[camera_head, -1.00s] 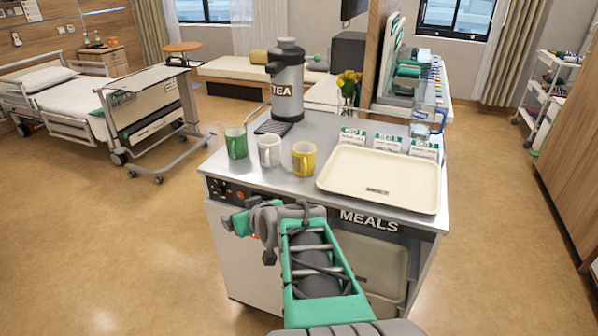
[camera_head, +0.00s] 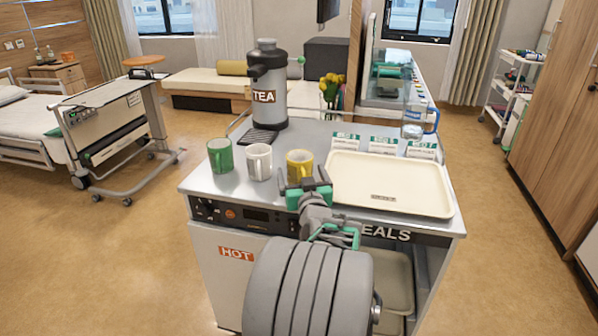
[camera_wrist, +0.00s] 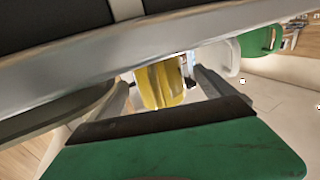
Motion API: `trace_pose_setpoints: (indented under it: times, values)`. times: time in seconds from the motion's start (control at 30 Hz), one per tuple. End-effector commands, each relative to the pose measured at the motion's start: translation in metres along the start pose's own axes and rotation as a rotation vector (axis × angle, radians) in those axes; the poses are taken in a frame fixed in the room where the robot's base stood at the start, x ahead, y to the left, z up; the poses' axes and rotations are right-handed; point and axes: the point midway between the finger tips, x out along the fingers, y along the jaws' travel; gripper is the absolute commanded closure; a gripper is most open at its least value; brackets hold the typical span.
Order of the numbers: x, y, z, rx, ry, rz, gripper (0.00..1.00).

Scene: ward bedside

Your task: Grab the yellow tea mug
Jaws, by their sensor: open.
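The yellow mug (camera_head: 298,165) stands upright on the metal trolley top (camera_head: 235,188), at the right end of a row with a white mug (camera_head: 258,162) and a green mug (camera_head: 220,155). My gripper (camera_head: 307,183) is open at the trolley's front edge, just in front of the yellow mug, and hides its lower part. The white mug and the green mug (camera_wrist: 258,42) are at the right there.
A cream tray (camera_head: 375,190) lies close to the right of the yellow mug. Several small cartons (camera_head: 383,146) and a water jug (camera_head: 415,122) are behind the cream tray.

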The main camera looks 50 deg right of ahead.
Motion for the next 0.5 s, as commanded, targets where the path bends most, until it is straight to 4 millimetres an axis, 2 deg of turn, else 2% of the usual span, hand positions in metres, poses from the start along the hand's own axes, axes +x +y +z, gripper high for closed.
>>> trace_pose_setpoints:
  times: [0.1,0.17,0.37,0.5]
  values:
    - [0.021,0.000,-0.001,0.000,-0.001,-0.001,0.06]
    - [0.026,0.001,-0.001,0.000,-0.001,0.001,0.06]
    - [0.028,0.003,-0.001,0.000,-0.001,0.004,0.06]
    - [0.028,0.004,-0.001,0.000,-0.001,0.005,0.16]
